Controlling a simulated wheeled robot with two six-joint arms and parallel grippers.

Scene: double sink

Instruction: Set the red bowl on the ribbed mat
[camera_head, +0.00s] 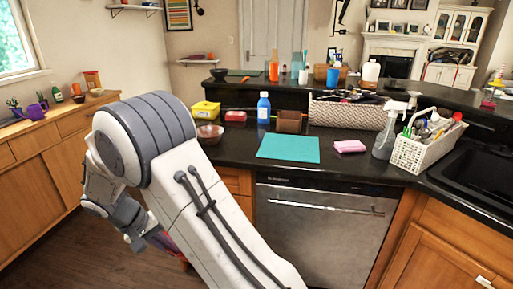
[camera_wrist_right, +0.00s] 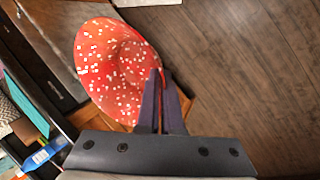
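The red bowl (camera_wrist_right: 112,62), speckled with white, is held by its rim between the fingertips of my right gripper (camera_wrist_right: 161,76). It hangs tilted over the floor in the right wrist view. In the head view my right gripper (camera_head: 160,241) is low at the left, in front of the counter and below its top. There my arm hides most of the bowl; only a bit of red shows. A flat teal mat (camera_head: 288,148) lies on the counter above the dishwasher; its ribs are too small to tell. My left gripper is not in view.
Behind the mat stand a blue bottle (camera_head: 263,108), a brown box (camera_head: 289,121) and a woven basket (camera_head: 345,115). A pink sponge (camera_head: 350,146) lies to its right, near a spray bottle (camera_head: 386,137) and white caddy (camera_head: 425,146). A brownish bowl (camera_head: 209,134) is left. The mat is bare.

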